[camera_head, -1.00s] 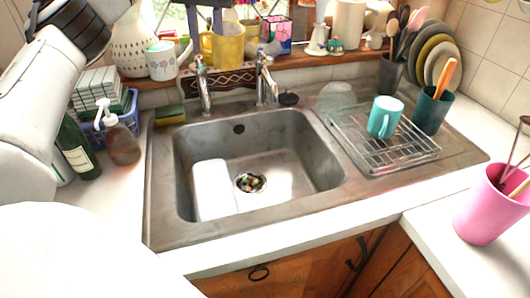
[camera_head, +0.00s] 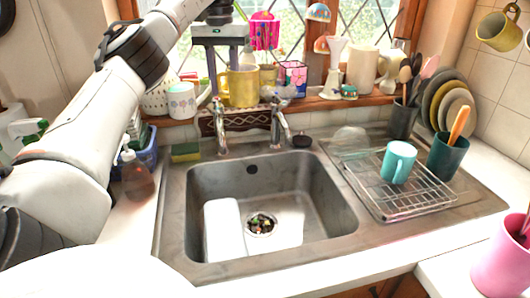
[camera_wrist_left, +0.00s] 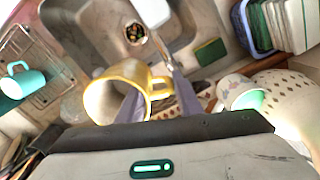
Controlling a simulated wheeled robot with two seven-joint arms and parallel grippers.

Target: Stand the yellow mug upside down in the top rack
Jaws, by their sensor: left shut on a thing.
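The yellow mug (camera_head: 238,90) is upright at the window sill behind the sink; I cannot tell whether it still touches the sill. My left gripper (camera_head: 228,62) reaches down from above and is shut on it. In the left wrist view the open rim of the yellow mug (camera_wrist_left: 112,98) faces the camera, with its handle to the right. One finger shows inside the rim, the other outside near the handle. A wire rack (camera_head: 408,192) stands on the drainboard right of the sink, with a turquoise mug (camera_head: 397,163) on it. My right gripper is not in view.
A white patterned mug (camera_head: 181,101) and other crockery stand close beside the yellow mug. Two taps (camera_head: 277,128) rise in front of the sill. A dark green utensil cup (camera_head: 446,158) and plates (camera_head: 450,105) are by the rack. Another yellow mug (camera_head: 497,32) hangs at upper right.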

